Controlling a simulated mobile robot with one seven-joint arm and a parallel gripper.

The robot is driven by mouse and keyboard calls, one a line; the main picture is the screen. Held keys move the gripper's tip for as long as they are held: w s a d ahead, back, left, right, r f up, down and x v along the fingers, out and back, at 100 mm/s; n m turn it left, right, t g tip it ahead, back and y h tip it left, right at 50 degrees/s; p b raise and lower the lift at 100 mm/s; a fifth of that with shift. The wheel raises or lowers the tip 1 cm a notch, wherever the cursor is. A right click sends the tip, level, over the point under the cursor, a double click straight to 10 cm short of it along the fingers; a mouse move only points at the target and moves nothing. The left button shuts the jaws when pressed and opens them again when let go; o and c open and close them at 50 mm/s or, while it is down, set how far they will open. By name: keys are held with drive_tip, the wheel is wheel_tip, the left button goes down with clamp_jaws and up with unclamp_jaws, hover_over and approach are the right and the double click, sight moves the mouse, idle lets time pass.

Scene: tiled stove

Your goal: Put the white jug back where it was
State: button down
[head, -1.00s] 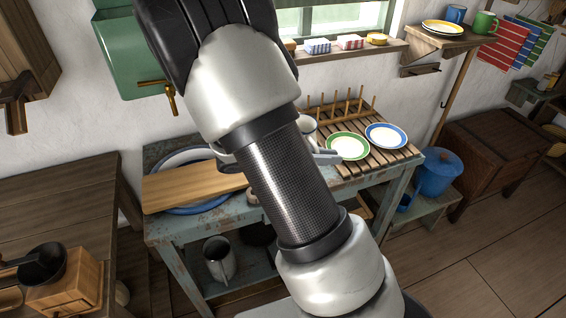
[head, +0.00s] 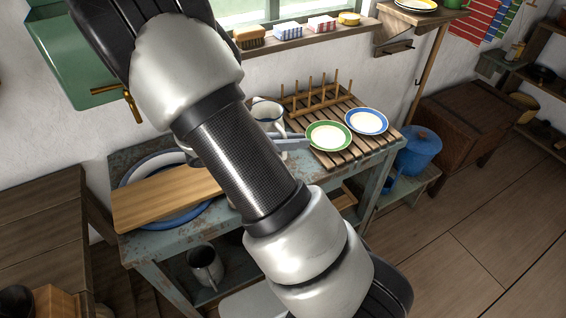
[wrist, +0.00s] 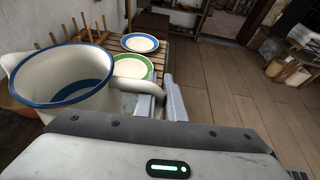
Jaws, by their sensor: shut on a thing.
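The white jug (wrist: 62,85) has a blue rim and a blue band inside. It fills the left of the wrist view, with its handle (wrist: 132,96) towards my gripper (wrist: 160,100). My gripper is shut on that handle. In the head view the jug (head: 266,110) shows behind my arm, left of the wooden peg rack, and my gripper (head: 292,142) is beside it, over the worn blue table (head: 160,238). My arm hides part of the jug and the table. I cannot tell whether the jug's base touches anything.
A slatted drainer (head: 355,145) holds a green-rimmed plate (head: 328,136) and a blue-rimmed plate (head: 367,121), close right of my gripper. The upright peg rack (head: 318,97) stands behind. A wooden board (head: 165,196) lies across a basin (head: 150,168) at left. A metal mug (head: 205,265) stands below.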

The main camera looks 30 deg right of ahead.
wheel_tip(320, 180, down, 7)
drive_tip(key=shift+b, duration=0.3)
drive_tip(key=c, duration=1.8)
unclamp_jaws()
drive_tip(key=shift+c, duration=0.2)
drive_tip(key=shift+f+b, duration=0.3)
drive_tip(key=shift+b, duration=0.05)
drive_tip(key=r+p+v, duration=0.1)
drive_tip(key=p+v, duration=0.1)
drive_tip(key=v, duration=1.5)
drive_tip(key=s+r+m+t+y, duration=0.4)
drive_tip(key=s+r+m+y, duration=0.9)
drive_tip(key=r+m, duration=0.5)
drive_tip(key=shift+s+r+m+t+y, duration=0.3)
drive_tip(key=shift+s+m, duration=0.1)
drive_tip(key=shift+s, duration=0.5)
